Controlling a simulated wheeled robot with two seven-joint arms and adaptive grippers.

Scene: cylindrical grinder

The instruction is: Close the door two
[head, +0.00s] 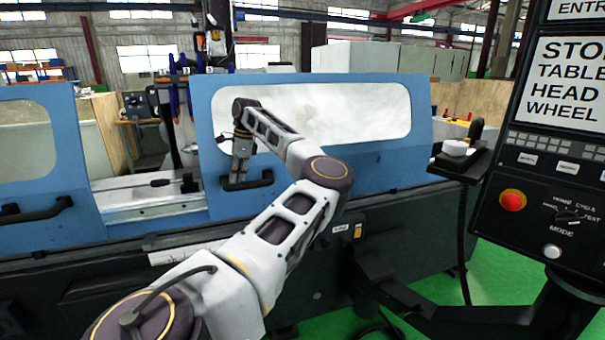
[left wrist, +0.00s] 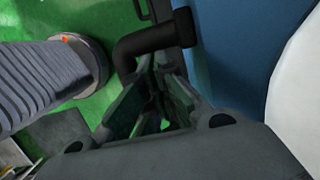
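Two blue sliding doors with windows front the grinder. One door (head: 28,205) is at the left and the other (head: 385,165) at the centre right, with an open gap between them. I cannot tell from a label which is door two. The right-hand door has a black handle (head: 262,181) low near its left edge. My left gripper (head: 238,178) points down at this handle. In the left wrist view the dark fingers (left wrist: 156,75) are right at the handle (left wrist: 150,40), which partly hides their tips. Whether they grip it is unclear. My right gripper is not in view.
The gap between the doors shows the machine bed (head: 145,200). The left door has its own black handle (head: 38,212). A control panel (head: 548,150) with a red button stands close at the right. Green floor (head: 500,275) shows below it.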

